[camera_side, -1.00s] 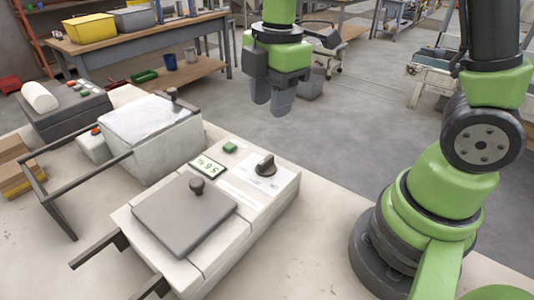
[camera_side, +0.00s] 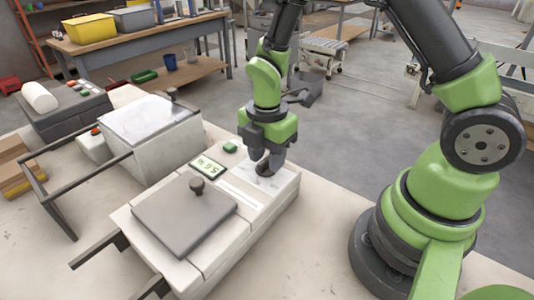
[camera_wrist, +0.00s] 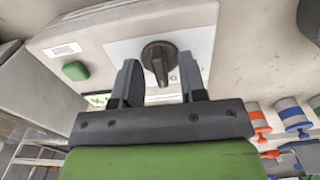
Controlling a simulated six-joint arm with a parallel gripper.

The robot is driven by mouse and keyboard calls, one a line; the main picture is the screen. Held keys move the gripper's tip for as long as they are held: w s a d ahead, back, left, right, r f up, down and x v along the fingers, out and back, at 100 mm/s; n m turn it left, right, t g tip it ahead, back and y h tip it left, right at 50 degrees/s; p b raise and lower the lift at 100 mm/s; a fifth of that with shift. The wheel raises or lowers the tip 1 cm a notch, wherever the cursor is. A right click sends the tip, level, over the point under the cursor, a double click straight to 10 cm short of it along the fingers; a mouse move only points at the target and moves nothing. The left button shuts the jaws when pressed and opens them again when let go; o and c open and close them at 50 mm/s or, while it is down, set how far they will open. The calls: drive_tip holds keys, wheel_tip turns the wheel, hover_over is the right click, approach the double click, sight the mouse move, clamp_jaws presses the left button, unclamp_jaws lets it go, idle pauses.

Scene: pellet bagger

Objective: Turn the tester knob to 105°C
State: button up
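The tester (camera_side: 215,240) is a pale box with a grey lid, a small display (camera_side: 207,167) and a green button (camera_side: 230,147). Its display digits are too small to read surely. The black knob (camera_wrist: 158,58) sits on a white label panel in the wrist view. My gripper (camera_wrist: 160,82) is open, with one finger to each side of the knob and gaps between. In the side view my gripper (camera_side: 264,160) is low over the knob end of the tester, fingers pointing down and largely hiding the knob. The green button also shows in the wrist view (camera_wrist: 75,71).
The lid's upright black handle (camera_side: 197,186) stands near the display. A white-topped machine (camera_side: 150,125) with a dark bar frame stands to the left. The bench (camera_side: 315,225) is clear between the tester and my base.

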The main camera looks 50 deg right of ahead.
clamp_jaws()
drive_tip(key=shift+m, duration=0.4)
drive_tip(key=m, duration=0.5)
drive_tip(key=shift+s, duration=0.1)
drive_tip(key=m, duration=0.6)
drive_tip(key=shift+a, duration=0.1)
idle(0.4)
unclamp_jaws()
